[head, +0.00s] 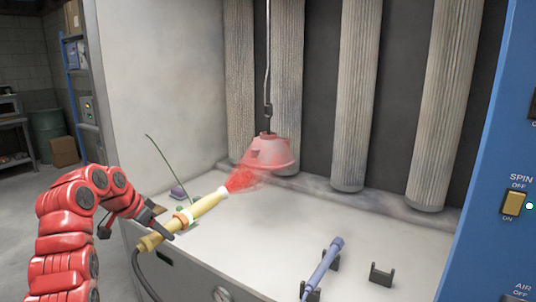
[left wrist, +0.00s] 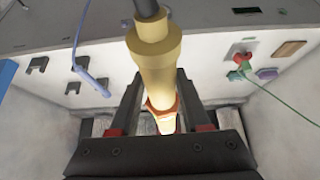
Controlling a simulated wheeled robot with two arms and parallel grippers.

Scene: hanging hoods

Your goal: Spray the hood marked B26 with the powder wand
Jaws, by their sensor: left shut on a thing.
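The hood (head: 270,152) hangs from a rod over the booth floor in the head view; it looks pinkish-red, and I cannot read any B26 mark on it. My left gripper (head: 160,217) is shut on the yellow powder wand (head: 200,208). The wand points up and right, and a red spray cloud (head: 242,179) leaves its tip and reaches the hood's lower left side. In the left wrist view the wand (left wrist: 155,55) lies between the two fingers of the gripper (left wrist: 163,110). The hood is not visible there. My right gripper is not in view.
A blue-violet wand (head: 322,266) rests on a holder at the front right, beside an empty dark holder (head: 381,274). Pleated filter columns (head: 358,100) line the back. A blue panel (head: 500,150) with a SPIN switch (head: 514,203) stands at right. A green wire clip (left wrist: 243,66) is on the booth floor.

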